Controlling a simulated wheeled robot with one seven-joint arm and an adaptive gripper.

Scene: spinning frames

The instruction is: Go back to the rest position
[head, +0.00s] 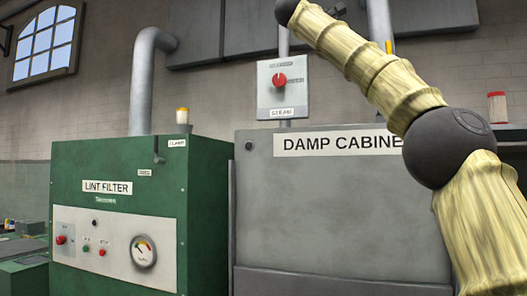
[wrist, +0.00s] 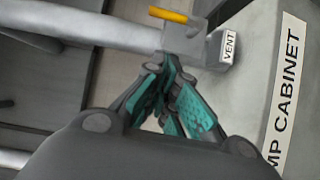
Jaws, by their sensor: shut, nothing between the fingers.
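My gripper (wrist: 166,72) shows in the wrist view with its teal-padded fingers drawn together and nothing between them. Just beyond the fingertips is a grey vent valve with a yellow handle (wrist: 168,14) and a VENT label (wrist: 229,47). I cannot tell whether the fingertips touch the valve. In the head view my arm rises along the right side and bends up to the left at a dark joint. My gripper cannot be made out there.
The grey damp cabinet (head: 335,215) stands behind my arm, its label partly covered. A steam box with a red knob (head: 279,79) hangs above it. The green lint filter (head: 120,160) stands at left, with a grey pipe (head: 142,85) rising behind.

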